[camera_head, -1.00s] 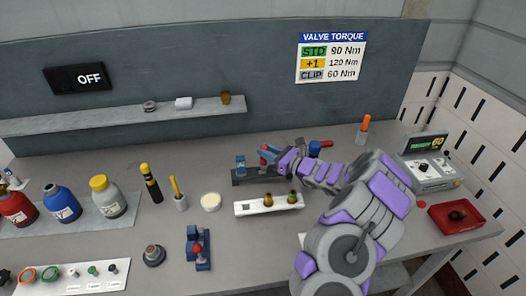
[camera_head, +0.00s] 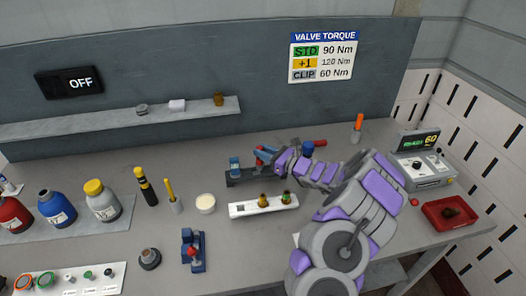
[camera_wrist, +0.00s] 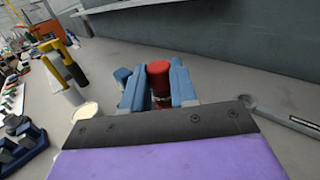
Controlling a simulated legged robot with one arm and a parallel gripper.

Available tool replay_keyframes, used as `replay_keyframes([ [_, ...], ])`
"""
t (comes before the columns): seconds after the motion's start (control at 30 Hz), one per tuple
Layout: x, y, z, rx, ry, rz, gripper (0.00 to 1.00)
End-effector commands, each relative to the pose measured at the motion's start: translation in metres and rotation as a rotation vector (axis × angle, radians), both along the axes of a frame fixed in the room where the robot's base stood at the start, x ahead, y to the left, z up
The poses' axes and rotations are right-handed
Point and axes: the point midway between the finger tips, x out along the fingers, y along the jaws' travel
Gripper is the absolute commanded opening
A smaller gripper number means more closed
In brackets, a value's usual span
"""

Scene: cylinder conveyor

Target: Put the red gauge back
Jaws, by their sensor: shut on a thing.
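The red gauge (camera_wrist: 158,76) is a short red cylinder standing between the two blue fingers of my gripper (camera_wrist: 157,88) in the wrist view. The fingers are shut on it from both sides; its lower part is partly hidden. In the head view my gripper (camera_head: 267,155) is at the right part of a dark fixture with a blue block (camera_head: 235,163), and a bit of red shows at the fingers. I cannot tell whether the gauge touches the fixture. A white slotted holder (camera_head: 250,212) in front has an empty square slot at its left and two small brass-coloured pieces.
A white round dish (camera_head: 205,203) and a yellow-topped tool in a cup (camera_head: 172,195) stand left of the fixture. A blue device with a red knob (camera_head: 193,250) is at the front. A red tray (camera_head: 432,222) and a control box (camera_head: 425,172) are at the right.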

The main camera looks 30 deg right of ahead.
Motion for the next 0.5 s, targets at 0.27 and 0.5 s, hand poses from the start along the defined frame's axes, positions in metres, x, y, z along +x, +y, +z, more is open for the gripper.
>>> replay_keyframes([
  [0.27, 0.0003, 0.0014, 0.0004, 0.000, -0.001, 0.002, 0.00],
  [0.5, 0.0003, -0.0024, -0.0046, 0.002, -0.001, 0.001, 0.00],
])
